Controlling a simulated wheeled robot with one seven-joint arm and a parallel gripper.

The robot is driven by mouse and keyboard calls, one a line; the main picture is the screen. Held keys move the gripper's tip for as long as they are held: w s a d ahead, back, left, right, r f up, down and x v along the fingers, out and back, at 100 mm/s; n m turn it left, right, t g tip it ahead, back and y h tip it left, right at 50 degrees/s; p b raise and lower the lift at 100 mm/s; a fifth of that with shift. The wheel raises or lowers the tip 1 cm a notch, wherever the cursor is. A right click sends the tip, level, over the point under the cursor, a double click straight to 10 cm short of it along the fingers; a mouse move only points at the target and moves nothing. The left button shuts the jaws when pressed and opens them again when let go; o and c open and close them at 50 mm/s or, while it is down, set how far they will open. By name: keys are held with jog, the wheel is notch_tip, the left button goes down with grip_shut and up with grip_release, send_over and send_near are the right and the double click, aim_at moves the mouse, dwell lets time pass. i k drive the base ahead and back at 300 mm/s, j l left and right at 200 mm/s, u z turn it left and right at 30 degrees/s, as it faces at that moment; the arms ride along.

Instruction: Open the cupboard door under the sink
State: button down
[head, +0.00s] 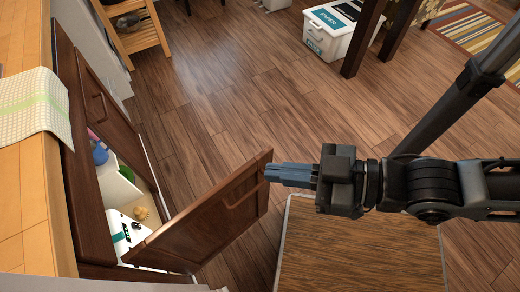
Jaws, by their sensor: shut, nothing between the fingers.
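The cupboard door (211,219) is dark brown wood and stands swung well out from the cabinet at the lower left. Its curved wooden handle (243,193) shows on the face toward the right. My gripper (268,172) is shut and empty, its fingertips at the upper free corner of the door. I cannot tell whether they touch it. The open cupboard (118,187) shows white containers and a blue item inside. A second door (98,103) farther back is closed. The sink is not in view.
A wooden counter (24,165) with a checked cloth (33,104) runs along the left. A wood-grained board (360,262) lies below my arm. A white box (339,30) stands at the back near dark posts. A wooden stool (139,36) is at the upper left. The middle floor is clear.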

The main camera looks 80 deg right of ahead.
aim_at(190, 240)
jog(key=k+l, duration=0.1)
jog(key=l, duration=0.3)
jog(key=k+l, duration=0.1)
jog(key=l, duration=0.3)
jog(key=k+l+u, duration=0.1)
jog(key=l, duration=0.3)
jog(key=k+l, duration=0.1)
jog(key=l, duration=0.3)
jog(key=k+l, duration=0.1)
jog(key=l, duration=0.3)
jog(key=u, duration=0.05)
